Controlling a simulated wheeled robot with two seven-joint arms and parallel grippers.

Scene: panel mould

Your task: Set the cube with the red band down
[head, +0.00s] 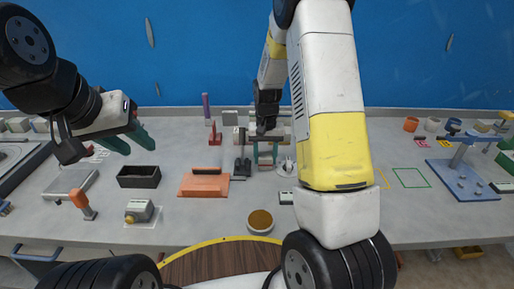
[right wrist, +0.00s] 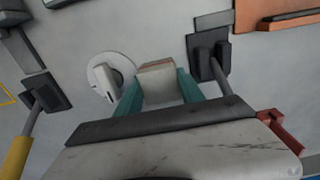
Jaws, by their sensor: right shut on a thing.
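My right gripper (head: 265,160) is low over the middle of the table, its teal fingers pointing down. In the right wrist view the right gripper (right wrist: 158,80) is shut on a small pale grey cube (right wrist: 160,92). The cube's far side shows a dull pinkish-brown strip; a clear red band cannot be made out. Whether the cube touches the table cannot be told. In the head view it is small and hard to separate from the fingers. My left gripper (head: 130,141) is open and empty, above the table at the left.
A white round piece (right wrist: 108,77) lies close beside the cube, and a black block tool (right wrist: 207,56) stands on its other side. An orange board (head: 204,184), a black open box (head: 138,178) and an amber-topped round dish (head: 260,221) are nearby. A green outline (head: 411,178) encloses bare table.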

